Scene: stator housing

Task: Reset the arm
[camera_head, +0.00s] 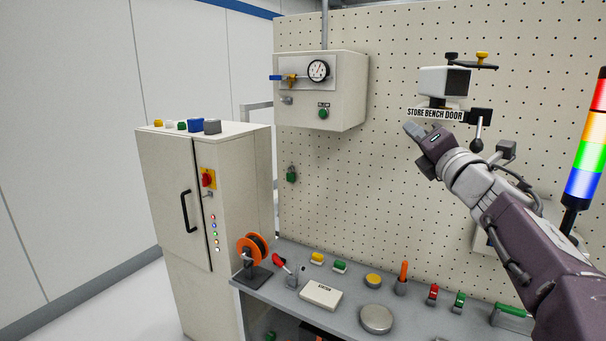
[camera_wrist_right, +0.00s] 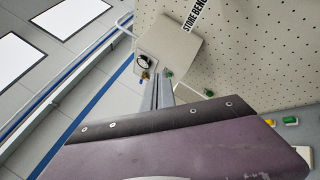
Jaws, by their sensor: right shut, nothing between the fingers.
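My right arm comes in from the right edge of the head view. Its purple and grey gripper (camera_head: 411,128) is raised in front of the pegboard, just below and left of the STORE BENCH DOOR label (camera_head: 435,114). In the right wrist view, two grey fingers (camera_wrist_right: 157,84) stand close together past the purple gripper body. They are shut with nothing between them. The gripper is well above the bench and apart from the bench items. My left gripper is not in view.
A grey bench (camera_head: 340,318) holds an orange spool (camera_head: 252,249), a white box (camera_head: 321,295) and several small items. A gauge box (camera_head: 345,95) sticks out from the pegboard (camera_head: 380,190). A cabinet (camera_head: 175,240) stands left; a light tower (camera_head: 585,150) stands right.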

